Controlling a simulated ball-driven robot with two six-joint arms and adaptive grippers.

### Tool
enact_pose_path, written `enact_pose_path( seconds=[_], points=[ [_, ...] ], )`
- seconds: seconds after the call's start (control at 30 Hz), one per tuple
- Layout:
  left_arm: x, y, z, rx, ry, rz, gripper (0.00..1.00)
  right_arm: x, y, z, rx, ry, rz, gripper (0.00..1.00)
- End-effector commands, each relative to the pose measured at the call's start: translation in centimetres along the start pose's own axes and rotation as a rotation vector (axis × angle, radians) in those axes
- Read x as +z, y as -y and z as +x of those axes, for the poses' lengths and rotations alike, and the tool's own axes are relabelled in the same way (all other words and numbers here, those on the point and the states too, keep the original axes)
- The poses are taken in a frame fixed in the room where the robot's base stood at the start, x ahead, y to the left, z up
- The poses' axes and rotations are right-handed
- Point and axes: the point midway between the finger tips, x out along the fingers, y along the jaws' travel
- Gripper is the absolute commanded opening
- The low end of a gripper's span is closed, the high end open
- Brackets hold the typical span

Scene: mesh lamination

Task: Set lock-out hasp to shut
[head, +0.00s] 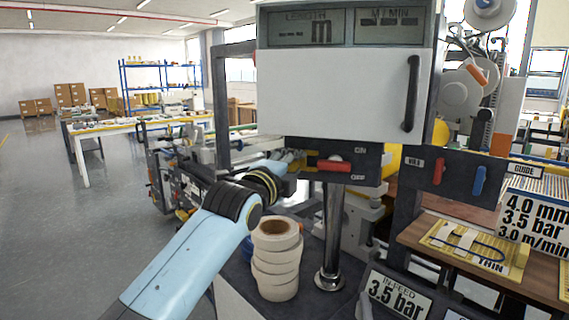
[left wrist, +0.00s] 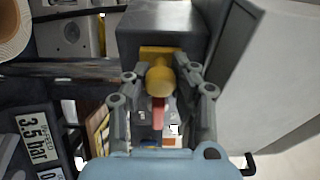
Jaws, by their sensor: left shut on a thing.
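The lock-out hasp appears to be the yellow piece (left wrist: 160,77) on the dark switch box (head: 362,164); only a small yellow part (head: 311,167) shows beside my fingers in the head view. A red switch handle (head: 334,166) lies about level on the box front, between the ON and OFF marks; it also shows beyond the yellow piece in the left wrist view (left wrist: 158,113). My left gripper (head: 297,160) is at the left end of the box. In the left wrist view its fingers (left wrist: 161,80) are closed around the rounded yellow end. My right gripper is out of view.
A metal post (head: 333,235) rises beneath the switch box. A white cabinet door with a dark handle (head: 411,93) is above. Red and blue levers (head: 479,181) hang to the right.

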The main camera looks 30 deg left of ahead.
Motion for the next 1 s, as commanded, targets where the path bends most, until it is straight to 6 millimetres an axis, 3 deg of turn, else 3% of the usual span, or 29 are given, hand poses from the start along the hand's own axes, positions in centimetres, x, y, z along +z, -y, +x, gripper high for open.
enact_pose_path(
  seconds=[0.13, 0.4, 0.43, 0.63, 1.0],
  points=[
    [-1.7, 0.0, 0.2, 0.003, -0.001, -0.005, 0.0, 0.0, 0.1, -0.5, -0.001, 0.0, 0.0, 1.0],
    [-1.9, -0.1, 0.2, 0.003, -0.001, -0.005, 0.0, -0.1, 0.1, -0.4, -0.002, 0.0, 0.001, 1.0],
    [-1.9, -0.1, 0.2, 0.003, -0.001, -0.005, 0.26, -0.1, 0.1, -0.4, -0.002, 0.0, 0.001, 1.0],
    [-1.8, -0.1, 0.2, 0.003, -0.001, -0.004, 0.51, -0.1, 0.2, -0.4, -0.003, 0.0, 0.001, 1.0],
    [-1.8, -0.1, -0.6, 0.003, -0.001, -0.003, 0.51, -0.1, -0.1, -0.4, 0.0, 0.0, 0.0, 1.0]
  ],
)
